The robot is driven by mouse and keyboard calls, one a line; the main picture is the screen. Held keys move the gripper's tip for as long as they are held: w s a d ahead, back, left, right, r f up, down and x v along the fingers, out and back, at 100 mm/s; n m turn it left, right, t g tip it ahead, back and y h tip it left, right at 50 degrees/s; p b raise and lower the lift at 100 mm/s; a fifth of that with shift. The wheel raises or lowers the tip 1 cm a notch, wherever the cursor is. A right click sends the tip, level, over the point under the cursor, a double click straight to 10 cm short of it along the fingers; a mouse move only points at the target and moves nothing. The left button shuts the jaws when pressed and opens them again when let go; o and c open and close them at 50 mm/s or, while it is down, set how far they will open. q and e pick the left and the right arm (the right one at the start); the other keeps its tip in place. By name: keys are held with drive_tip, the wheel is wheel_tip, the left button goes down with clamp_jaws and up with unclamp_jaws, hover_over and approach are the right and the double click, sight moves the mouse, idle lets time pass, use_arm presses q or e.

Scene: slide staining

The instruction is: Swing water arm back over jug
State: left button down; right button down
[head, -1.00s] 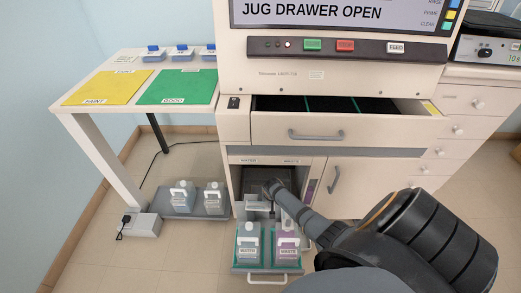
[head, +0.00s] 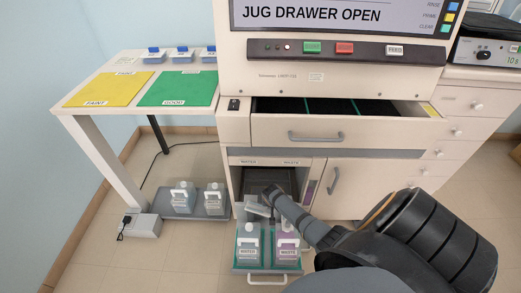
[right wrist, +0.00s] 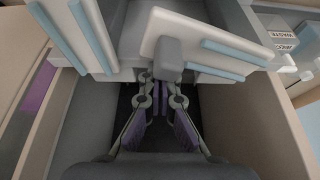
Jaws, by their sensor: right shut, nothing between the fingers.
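My right gripper (head: 268,191) is in the drawer bay. In the right wrist view its fingers (right wrist: 160,88) are shut with nothing between them, close to the grey block; I cannot tell whether they touch it. The water jug (head: 248,246) stands in the open drawer (head: 267,270), in front of the water arm. My left gripper is not in view.
The waste jug (head: 287,246) stands to the right of the water jug. A second pale arm (right wrist: 75,35) is at the left of the right wrist view. Bay walls (right wrist: 80,125) flank the gripper. Two spare jugs stand on a floor tray (head: 200,214) at left.

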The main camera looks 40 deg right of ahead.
sight(267, 216)
drive_tip(key=shift+s+a+p, duration=0.85)
drive_tip(key=shift+s+p, duration=0.05)
drive_tip(key=shift+s, duration=0.2)
drive_tip(key=shift+s+a+p, duration=0.3)
drive_tip(key=shift+a+p, duration=0.05)
drive_tip(key=shift+a, duration=0.25)
drive_tip(key=shift+s+a+p, duration=0.25)
drive_tip(key=shift+a+p, duration=0.05)
drive_tip(key=shift+a, duration=0.3)
drive_tip(key=shift+s+a+p, duration=0.3)
drive_tip(key=shift+a+p, duration=0.05)
drive_tip(key=shift+a, duration=0.45)
drive_tip(key=shift+a, duration=2)
drive_tip(key=shift+p, duration=0.3)
